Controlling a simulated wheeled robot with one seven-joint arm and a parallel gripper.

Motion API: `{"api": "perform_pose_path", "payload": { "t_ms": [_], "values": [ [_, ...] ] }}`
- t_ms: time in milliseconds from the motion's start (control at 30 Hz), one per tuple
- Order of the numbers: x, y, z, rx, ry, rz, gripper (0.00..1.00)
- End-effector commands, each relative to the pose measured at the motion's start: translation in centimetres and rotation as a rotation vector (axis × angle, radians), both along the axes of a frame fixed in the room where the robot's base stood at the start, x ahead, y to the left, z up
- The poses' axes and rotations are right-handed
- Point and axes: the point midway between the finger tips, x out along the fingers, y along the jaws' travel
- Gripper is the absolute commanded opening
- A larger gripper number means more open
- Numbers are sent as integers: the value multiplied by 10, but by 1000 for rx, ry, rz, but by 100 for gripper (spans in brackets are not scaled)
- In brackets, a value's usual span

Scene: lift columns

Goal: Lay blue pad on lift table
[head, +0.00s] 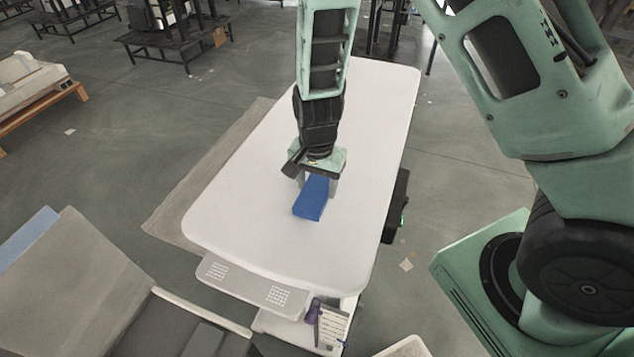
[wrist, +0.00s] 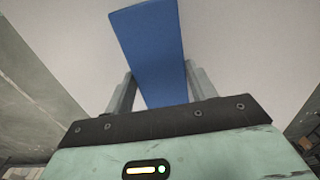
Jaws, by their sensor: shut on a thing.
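The blue pad (head: 311,198) is a blue block in the head view, over the middle of the white lift table (head: 250,215). My gripper (head: 318,183) points down at it and is shut on it, with a finger on each side. In the wrist view the pad (wrist: 150,45) sticks out between the two fingers (wrist: 160,90), with the pale table top (wrist: 230,45) behind it. I cannot tell whether the pad touches the table top or hangs just above it.
The table top is otherwise bare. A control panel (head: 252,285) is on its near end, with a purple item (head: 313,310) and a paper sheet (head: 333,325) below. A brown mat (head: 185,200) lies under the left side. Dark racks (head: 175,40) stand at the back left.

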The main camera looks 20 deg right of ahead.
Motion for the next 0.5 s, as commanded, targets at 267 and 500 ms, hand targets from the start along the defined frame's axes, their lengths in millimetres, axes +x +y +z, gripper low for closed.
{"api": "perform_pose_path", "payload": {
  "t_ms": [267, 500],
  "values": [
    [0, 0, -3, 0, 0, 0, 78],
    [0, 0, -2, -1, 1, 0, 78]
  ]
}}
